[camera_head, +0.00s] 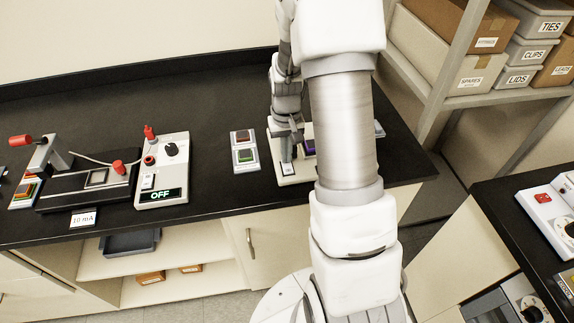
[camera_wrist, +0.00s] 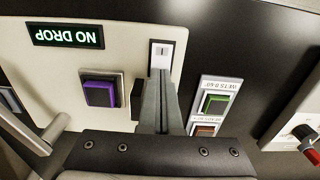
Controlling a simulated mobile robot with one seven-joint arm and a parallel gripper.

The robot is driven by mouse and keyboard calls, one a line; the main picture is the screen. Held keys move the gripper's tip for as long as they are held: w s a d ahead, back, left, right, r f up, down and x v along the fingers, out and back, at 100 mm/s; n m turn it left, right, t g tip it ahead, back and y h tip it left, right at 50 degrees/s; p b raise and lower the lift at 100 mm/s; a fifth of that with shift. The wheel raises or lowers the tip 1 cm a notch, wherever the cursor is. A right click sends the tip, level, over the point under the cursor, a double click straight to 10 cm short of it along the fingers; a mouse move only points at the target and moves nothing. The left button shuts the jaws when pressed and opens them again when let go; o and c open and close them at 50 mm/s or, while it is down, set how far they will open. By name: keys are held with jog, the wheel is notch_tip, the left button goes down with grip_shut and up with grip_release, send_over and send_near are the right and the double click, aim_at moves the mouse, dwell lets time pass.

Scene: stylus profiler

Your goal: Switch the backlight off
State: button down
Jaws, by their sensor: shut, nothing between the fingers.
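A cream instrument (camera_wrist: 60,65) carries a lit display (camera_wrist: 66,36) reading NO DROP, a purple button (camera_wrist: 102,94) and a small white rocker switch (camera_wrist: 161,55) with a dark mark. No label naming the backlight is readable. My gripper (camera_wrist: 157,82) is shut and empty, its fingertips right at the near edge of the rocker in the wrist view. I cannot tell whether they touch it. In the head view the rocker (camera_head: 287,169) shows just below my gripper (camera_head: 286,155), and my arm hides much of the instrument.
A separate plate beside it holds a green button (camera_wrist: 215,102) and a red button (camera_wrist: 205,130). On the left of the bench stand a meter box (camera_head: 162,170) reading OFF and a black stage (camera_head: 95,180). Bare black bench (camera_head: 205,100) lies behind.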

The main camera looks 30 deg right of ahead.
jog(key=shift+f, duration=0.25)
jog(key=shift+r, duration=0.2)
jog(key=shift+r+p, duration=2.3)
jog(key=shift+r, duration=1.1)
